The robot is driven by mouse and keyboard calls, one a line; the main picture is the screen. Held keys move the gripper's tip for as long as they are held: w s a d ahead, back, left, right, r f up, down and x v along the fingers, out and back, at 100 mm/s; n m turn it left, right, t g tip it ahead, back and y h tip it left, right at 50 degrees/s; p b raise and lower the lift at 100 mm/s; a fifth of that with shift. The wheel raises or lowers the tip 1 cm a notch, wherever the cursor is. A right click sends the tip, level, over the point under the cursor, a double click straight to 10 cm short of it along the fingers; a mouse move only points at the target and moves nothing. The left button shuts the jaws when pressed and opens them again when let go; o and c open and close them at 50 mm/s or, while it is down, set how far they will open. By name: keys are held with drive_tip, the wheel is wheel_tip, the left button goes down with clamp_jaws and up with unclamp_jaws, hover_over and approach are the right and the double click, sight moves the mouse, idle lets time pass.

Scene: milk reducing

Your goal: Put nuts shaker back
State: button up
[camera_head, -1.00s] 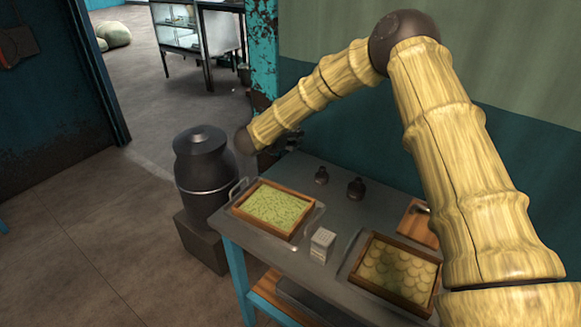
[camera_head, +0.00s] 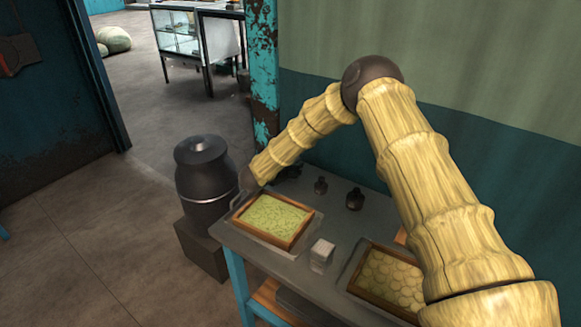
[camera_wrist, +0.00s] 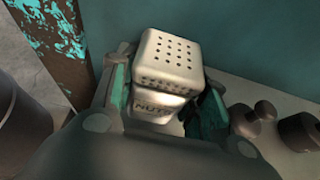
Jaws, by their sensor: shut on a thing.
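The nuts shaker (camera_wrist: 170,60) is a pale metal box with a perforated top and the word NUTS on its front. In the wrist view my gripper (camera_wrist: 162,102) is shut on it, with one teal-padded finger on each side. The shaker looks upright and slightly turned. In the head view the gripper is mostly hidden behind my arm's end, over the back left of the table (camera_head: 285,262), and the held shaker cannot be made out. Its height above the table is unclear.
Two dark knobbed objects (camera_head: 320,186) (camera_head: 355,199) stand at the table's back, right of my gripper. A green-filled tray (camera_head: 272,220), a small pale box (camera_head: 321,255) and a tray of round pieces (camera_head: 391,278) stand in front. A dark metal can (camera_head: 204,180) stands left.

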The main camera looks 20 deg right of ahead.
drive_tip(key=shift+f, duration=0.1)
drive_tip(key=o, duration=1.1)
drive_tip(key=shift+s+a+r, duration=0.2)
drive_tip(key=shift+s+a, duration=0.1)
drive_tip(key=shift+a, duration=0.05)
drive_tip(key=b+v, duration=0.3)
drive_tip(key=v, duration=0.7)
drive_tip(key=shift+s+a+r, duration=0.15)
drive_tip(key=shift+r, duration=0.05)
drive_tip(key=shift+s+a+r, duration=0.15)
drive_tip(key=shift+s+a, duration=0.05)
drive_tip(key=shift+a, duration=0.05)
drive_tip(key=shift+r, duration=0.1)
